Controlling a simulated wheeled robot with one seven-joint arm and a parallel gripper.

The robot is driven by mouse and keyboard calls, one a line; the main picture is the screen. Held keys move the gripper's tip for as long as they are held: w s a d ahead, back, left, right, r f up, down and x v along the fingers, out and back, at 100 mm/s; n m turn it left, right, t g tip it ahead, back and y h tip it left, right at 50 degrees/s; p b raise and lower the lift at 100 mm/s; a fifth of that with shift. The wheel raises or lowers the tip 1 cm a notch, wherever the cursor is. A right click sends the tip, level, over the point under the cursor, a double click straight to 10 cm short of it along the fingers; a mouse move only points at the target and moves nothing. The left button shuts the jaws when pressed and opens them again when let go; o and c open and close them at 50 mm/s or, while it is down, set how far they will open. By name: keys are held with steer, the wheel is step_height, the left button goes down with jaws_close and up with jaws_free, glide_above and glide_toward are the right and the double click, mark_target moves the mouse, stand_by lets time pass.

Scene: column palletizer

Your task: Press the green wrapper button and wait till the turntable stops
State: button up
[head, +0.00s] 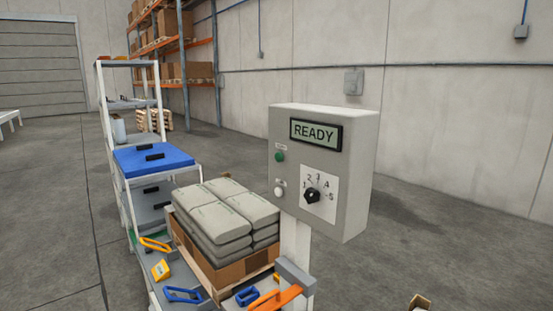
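The green button (280,156) is on the left part of the front of a grey control box (357,190). Nothing touches it or covers it. The box's display (314,134) reads READY. A white button (279,192) sits below the green one, and a black dial (312,195) with a numbered scale is to its right. No turntable can be made out in this view. My gripper is not in view.
Stacked grey sacks (222,212) lie on a brown cardboard layer (246,270) behind and left of the box post. A white shelf cart with a blue lid (156,159) and several coloured tools stands left. An orange-handled item (276,300) is by the post. Floor to the right is mostly clear.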

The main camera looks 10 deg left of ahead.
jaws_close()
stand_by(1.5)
